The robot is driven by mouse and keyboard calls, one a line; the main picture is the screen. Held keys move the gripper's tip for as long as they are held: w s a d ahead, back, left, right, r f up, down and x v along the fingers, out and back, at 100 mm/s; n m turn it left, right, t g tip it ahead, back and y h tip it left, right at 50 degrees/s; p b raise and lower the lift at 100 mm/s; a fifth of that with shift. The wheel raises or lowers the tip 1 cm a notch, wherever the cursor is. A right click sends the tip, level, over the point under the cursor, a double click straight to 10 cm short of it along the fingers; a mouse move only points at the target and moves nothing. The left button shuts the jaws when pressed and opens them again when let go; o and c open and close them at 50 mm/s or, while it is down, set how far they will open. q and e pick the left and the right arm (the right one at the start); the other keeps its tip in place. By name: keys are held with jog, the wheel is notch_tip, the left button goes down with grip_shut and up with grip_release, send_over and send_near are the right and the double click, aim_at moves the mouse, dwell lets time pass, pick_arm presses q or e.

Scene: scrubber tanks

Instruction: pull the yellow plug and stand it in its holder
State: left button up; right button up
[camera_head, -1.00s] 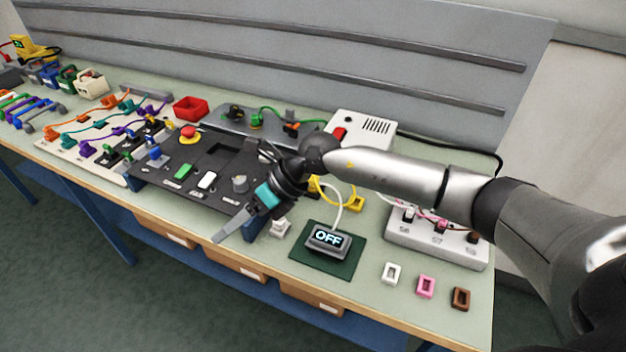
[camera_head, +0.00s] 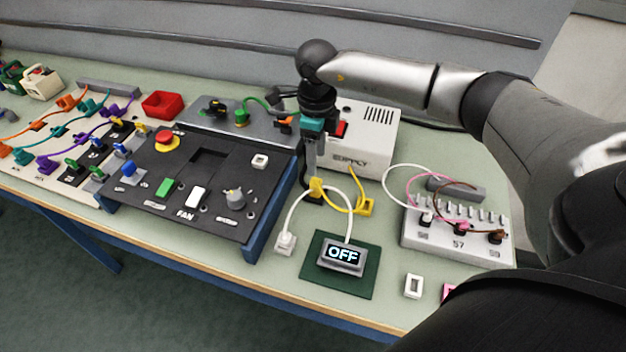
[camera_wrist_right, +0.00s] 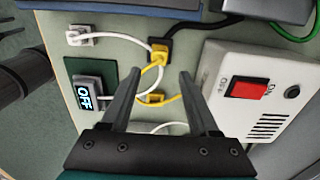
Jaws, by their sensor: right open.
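The yellow plug (camera_head: 316,187) sits in a black socket on the bench, in front of the white supply box; a yellow cord runs from it. It also shows in the right wrist view (camera_wrist_right: 158,56), ahead of and between the fingers. The yellow holder (camera_head: 366,207) lies to the right of the plug and shows as a small yellow block in the wrist view (camera_wrist_right: 154,99). My right gripper (camera_head: 310,168) points down, open and empty, just above the plug; its fingers (camera_wrist_right: 158,74) appear apart from it. My left gripper is not in view.
The supply box (camera_head: 360,135) with a red switch stands close behind. A display reading OFF (camera_head: 342,254) sits on a green mat in front, with a white plug (camera_head: 285,243) beside it. The dark control panel (camera_head: 205,185) is left, the grey socket strip (camera_head: 457,237) right.

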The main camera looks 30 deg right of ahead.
aim_at(316, 181)
jog(key=shift+f+b, duration=0.5)
jog(key=shift+f, duration=0.1)
notch_tip(316, 181, down, 8)
jog(key=b, duration=0.6)
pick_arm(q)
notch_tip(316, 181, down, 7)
pick_arm(e)
jog(key=shift+r, duration=0.1)
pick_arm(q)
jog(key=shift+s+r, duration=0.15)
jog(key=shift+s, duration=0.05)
pick_arm(e)
grip_shut()
dwell(0.5)
dwell(0.8)
